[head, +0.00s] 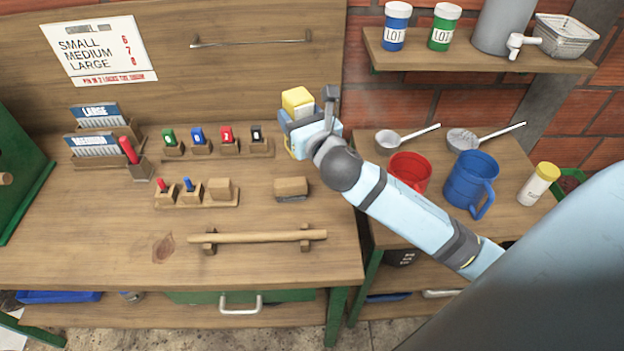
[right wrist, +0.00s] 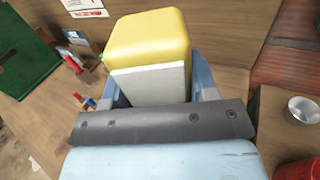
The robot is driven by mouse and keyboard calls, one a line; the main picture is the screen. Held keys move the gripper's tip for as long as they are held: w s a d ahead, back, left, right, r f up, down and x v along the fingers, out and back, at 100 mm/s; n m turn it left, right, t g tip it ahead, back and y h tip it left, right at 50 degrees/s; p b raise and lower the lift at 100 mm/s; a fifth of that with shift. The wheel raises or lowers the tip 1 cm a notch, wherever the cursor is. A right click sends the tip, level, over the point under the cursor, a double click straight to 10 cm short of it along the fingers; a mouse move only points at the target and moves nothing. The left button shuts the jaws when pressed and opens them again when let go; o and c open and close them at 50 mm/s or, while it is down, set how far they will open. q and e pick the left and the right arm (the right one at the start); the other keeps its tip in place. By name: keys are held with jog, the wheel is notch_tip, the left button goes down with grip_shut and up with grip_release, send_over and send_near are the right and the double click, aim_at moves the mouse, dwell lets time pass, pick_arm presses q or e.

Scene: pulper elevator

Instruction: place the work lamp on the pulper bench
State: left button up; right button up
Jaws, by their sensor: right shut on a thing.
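The work lamp (head: 298,101) is a yellow block in the head view, at the back right of the pulper bench (head: 100,240). My right gripper (head: 304,129) is shut on it and hides much of its middle and lower part. In the right wrist view the lamp (right wrist: 150,40) shows a yellow rounded body with a pale flat panel between the fingers. It looks upright. I cannot tell whether its base touches the bench top. My left gripper is not in view.
Coloured markers in wooden holders (head: 200,147), a wooden brush-like block (head: 291,187) and a bar on supports (head: 258,237) occupy the bench. A side table holds a red mug (head: 408,172), a blue mug (head: 470,183) and scoops. The bench's front left is clear.

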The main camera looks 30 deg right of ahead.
aim_at(306, 90)
jog(key=shift+m+h, duration=0.3)
jog(key=shift+h, duration=0.2)
jog(key=w+d+r+b, duration=0.1)
jog(key=w+d+b, duration=0.1)
jog(key=w+d+r+b, duration=0.1)
jog(key=d+b, duration=0.1)
jog(key=shift+w+d+r, duration=0.2)
jog(key=shift+w, duration=0.15)
jog(key=f+b, duration=0.1)
jog(key=f, duration=0.5)
jog(key=f+b, duration=0.2)
jog(key=f, duration=0.4)
jog(key=f+b, duration=0.1)
jog(key=f, duration=0.6)
jog(key=shift+w+d+b, duration=0.15)
jog(key=shift+d+b, duration=0.1)
jog(key=shift+b, duration=0.1)
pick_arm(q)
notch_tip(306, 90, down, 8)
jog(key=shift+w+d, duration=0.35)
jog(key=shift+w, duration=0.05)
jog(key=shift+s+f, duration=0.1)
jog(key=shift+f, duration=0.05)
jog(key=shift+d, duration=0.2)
pick_arm(e)
jog(key=o, duration=1)
jog(key=shift+f, duration=0.1)
jog(key=shift+o, duration=0.2)
